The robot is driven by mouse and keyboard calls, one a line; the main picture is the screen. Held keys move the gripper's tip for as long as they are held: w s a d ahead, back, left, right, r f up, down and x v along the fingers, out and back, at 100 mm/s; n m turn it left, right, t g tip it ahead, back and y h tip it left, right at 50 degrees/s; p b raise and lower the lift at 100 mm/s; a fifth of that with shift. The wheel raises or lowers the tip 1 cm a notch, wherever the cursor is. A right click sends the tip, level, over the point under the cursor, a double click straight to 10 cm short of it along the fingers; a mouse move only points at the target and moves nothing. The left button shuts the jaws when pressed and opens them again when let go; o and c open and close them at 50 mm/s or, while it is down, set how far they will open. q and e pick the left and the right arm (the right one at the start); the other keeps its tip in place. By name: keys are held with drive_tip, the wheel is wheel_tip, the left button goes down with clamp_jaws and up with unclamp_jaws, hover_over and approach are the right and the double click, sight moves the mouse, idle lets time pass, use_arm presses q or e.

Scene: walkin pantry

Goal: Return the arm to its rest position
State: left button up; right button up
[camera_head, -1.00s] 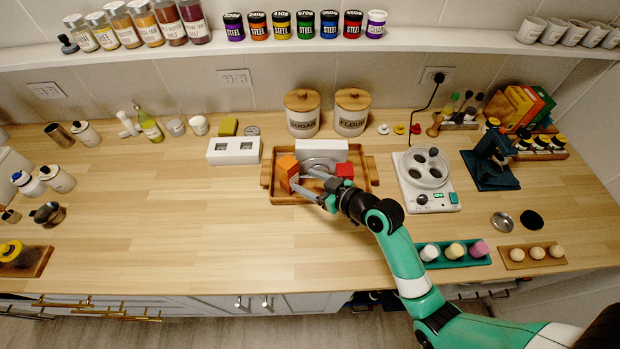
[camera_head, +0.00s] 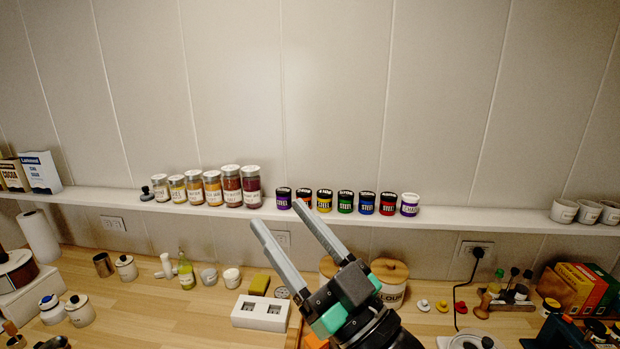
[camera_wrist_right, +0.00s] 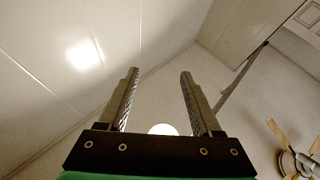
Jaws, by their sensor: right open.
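My right gripper (camera_head: 285,235) is raised in the head view, in front of the shelf and counter, with its two grey fingers spread apart and pointing up and to the left. Its fingers also show in the right wrist view (camera_wrist_right: 158,95), open with nothing between them, against the walls and ceiling. The gripper hides part of the sugar canister (camera_head: 328,265) and the wooden tray (camera_head: 294,328). My left gripper is not in view.
A white shelf (camera_head: 520,222) along the wall carries jars and several steel-labelled tins (camera_head: 345,201). The counter (camera_head: 150,310) below holds canisters (camera_head: 389,276), bottles and a white two-slot block (camera_head: 260,312). Wall space above the shelf is clear.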

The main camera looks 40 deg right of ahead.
drive_tip(key=s+a+r+t+p, duration=0.1)
drive_tip(key=s+r, duration=0.3)
drive_tip(key=r, duration=0.4)
drive_tip(key=s+a+r+t+y+p, duration=0.1)
drive_tip(key=s+a+r+t+p, duration=0.1)
drive_tip(key=r, duration=0.5)
drive_tip(key=shift+s+a+r+t+p, duration=0.35)
drive_tip(key=shift+s+p, duration=0.25)
drive_tip(key=shift+s, duration=0.4)
drive_tip(key=shift+d, duration=0.1)
idle(0.5)
